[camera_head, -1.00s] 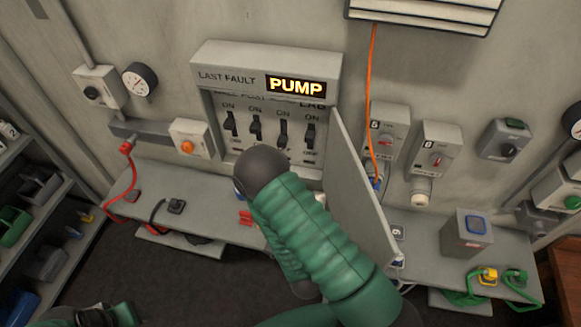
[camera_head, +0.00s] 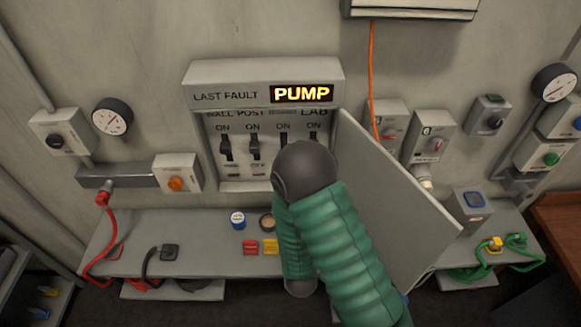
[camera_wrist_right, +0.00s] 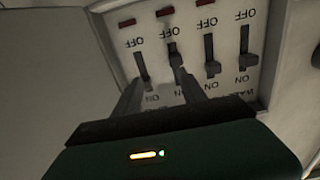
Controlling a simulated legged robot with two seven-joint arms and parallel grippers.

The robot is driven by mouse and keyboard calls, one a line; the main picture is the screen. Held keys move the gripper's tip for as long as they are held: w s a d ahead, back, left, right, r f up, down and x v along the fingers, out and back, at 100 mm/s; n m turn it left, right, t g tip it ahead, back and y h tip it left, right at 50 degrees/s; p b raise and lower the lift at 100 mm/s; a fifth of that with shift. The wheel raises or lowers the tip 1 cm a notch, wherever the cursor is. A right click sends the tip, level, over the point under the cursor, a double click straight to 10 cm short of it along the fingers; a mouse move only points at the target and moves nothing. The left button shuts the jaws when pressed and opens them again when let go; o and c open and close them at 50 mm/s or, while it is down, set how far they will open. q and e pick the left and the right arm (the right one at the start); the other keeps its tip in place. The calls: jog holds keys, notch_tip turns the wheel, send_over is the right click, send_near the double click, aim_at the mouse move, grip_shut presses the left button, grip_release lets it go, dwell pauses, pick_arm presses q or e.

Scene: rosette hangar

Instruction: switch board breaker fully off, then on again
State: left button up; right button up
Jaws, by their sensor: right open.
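The breaker box (camera_head: 262,75) hangs open on the wall, with "LAST FAULT" beside a lit "PUMP" display. Inside is a row of dark levers marked ON above and OFF below. The board breaker (camera_head: 284,138) is third from the left, its lower part hidden by my right arm. In the right wrist view, the picture is upside down and the board breaker (camera_wrist_right: 175,57) stands just beyond the fingers. My right gripper (camera_wrist_right: 162,84) is open, its two fingers pointing at the levers. I cannot tell whether it touches the lever or its exact position. My left gripper is not in view.
The box's door (camera_head: 395,205) stands open right of my arm. The lab breaker (camera_wrist_right: 140,68) and post breaker (camera_wrist_right: 211,55) sit close on either side. Below, a shelf (camera_head: 205,260) holds a blue-capped item (camera_head: 237,221), small red and yellow blocks, and cables.

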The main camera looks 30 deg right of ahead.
pick_arm(q)
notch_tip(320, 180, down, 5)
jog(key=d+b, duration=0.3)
jog(key=b, duration=0.1)
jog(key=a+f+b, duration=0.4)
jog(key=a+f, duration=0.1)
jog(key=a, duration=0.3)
pick_arm(e)
jog(key=w+a+r, duration=0.2)
jog(key=w+a, duration=0.3)
jog(key=w+d+f+p, duration=0.2)
jog(key=w+d, duration=0.4)
jog(key=d, duration=0.4)
jog(key=shift+d+p, duration=0.25)
jog(key=shift+p, duration=0.05)
jog(key=a, duration=0.2)
jog(key=a+r, duration=0.1)
jog(key=a, duration=0.1)
jog(key=shift+a, duration=0.2)
jog(key=c, duration=0.4)
jog(key=shift+c, duration=1)
jog(key=shift+s+d+f, duration=0.1)
jog(key=shift+s+d, duration=0.15)
jog(key=shift+d, duration=0.65)
grip_shut()
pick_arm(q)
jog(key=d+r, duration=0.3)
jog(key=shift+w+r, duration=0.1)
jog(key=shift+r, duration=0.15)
